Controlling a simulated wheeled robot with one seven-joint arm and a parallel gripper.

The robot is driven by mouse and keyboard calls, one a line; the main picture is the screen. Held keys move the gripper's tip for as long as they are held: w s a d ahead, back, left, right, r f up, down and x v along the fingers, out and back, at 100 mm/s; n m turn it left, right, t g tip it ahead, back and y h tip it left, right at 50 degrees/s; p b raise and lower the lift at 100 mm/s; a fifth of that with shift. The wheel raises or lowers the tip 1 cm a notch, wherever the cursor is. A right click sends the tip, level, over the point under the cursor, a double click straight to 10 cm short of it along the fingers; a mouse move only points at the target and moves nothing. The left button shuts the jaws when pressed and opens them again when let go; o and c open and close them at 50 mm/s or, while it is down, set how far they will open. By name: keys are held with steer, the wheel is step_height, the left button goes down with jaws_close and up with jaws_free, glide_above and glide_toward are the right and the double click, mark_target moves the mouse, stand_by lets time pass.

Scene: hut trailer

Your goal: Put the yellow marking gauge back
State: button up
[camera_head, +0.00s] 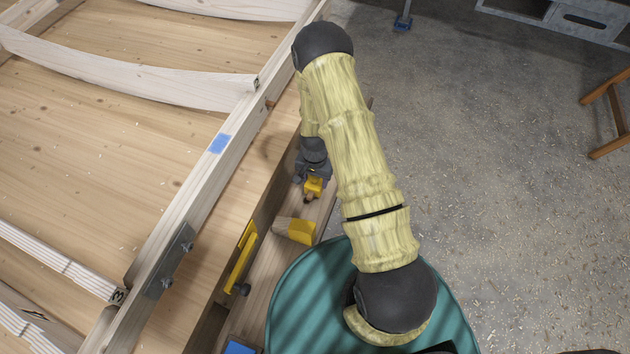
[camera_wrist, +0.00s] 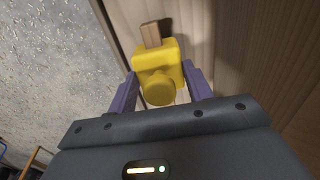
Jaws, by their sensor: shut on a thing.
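The yellow marking gauge (camera_wrist: 157,68) has a blocky yellow body, a round yellow knob facing the wrist camera and a short wooden stem. My gripper (camera_wrist: 160,80) is shut on its body, with one purple-grey finger on each side. The head view shows the gauge (camera_head: 314,185) small and partly hidden below my gripper (camera_head: 313,175), over a narrow wooden ledge beside the long beam. In the wrist view, a wooden surface lies behind the gauge. I cannot tell whether the gauge touches it.
A blue item (camera_head: 240,347) shows at the bottom edge. A blue-taped beam (camera_head: 200,175) runs along the left. Concrete floor with shavings (camera_head: 500,180) is open at right.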

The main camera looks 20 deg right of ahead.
steer(key=shift+f, duration=0.8)
steer(key=shift+f, duration=0.2)
steer(key=o, duration=0.9)
steer(key=shift+o, duration=0.2)
steer(key=shift+r, duration=0.1)
step_height(320, 180, up, 12)
steer(key=shift+r, duration=0.1)
